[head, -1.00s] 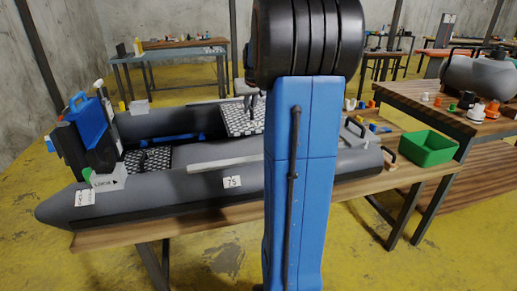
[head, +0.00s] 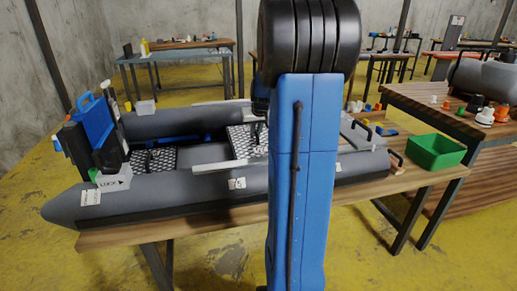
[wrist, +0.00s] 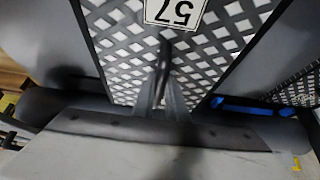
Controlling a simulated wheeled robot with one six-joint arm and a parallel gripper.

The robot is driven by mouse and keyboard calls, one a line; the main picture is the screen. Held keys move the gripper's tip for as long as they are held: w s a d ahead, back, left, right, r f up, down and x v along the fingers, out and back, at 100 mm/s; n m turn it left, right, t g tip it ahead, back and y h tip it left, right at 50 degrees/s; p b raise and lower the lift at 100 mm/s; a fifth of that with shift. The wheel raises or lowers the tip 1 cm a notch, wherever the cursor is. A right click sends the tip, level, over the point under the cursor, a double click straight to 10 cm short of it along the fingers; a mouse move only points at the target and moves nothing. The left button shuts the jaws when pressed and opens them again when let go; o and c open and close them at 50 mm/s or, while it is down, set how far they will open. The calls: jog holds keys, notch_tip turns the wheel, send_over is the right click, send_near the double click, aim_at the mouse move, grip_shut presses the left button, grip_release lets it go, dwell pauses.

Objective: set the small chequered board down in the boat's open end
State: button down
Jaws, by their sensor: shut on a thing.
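My gripper (head: 258,128) there is partly hidden by my blue arm, which also covers part of the boat's right end.
Another chequered panel (head: 150,160) lies in the boat's left end, by a blue and black upright unit (head: 93,122). A green bin (head: 435,152) stands right of the boat. A pale surface with a dark edge (wrist: 150,128) crosses the lower wrist view.

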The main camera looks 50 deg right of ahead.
aim_at(256, 145)
jog(key=shift+f, duration=3.25)
jog(key=c, duration=1.8)
grip_release()
jog(key=shift+f, duration=0.15)
jog(key=shift+o, duration=0.2)
jog(key=v, duration=1.2)
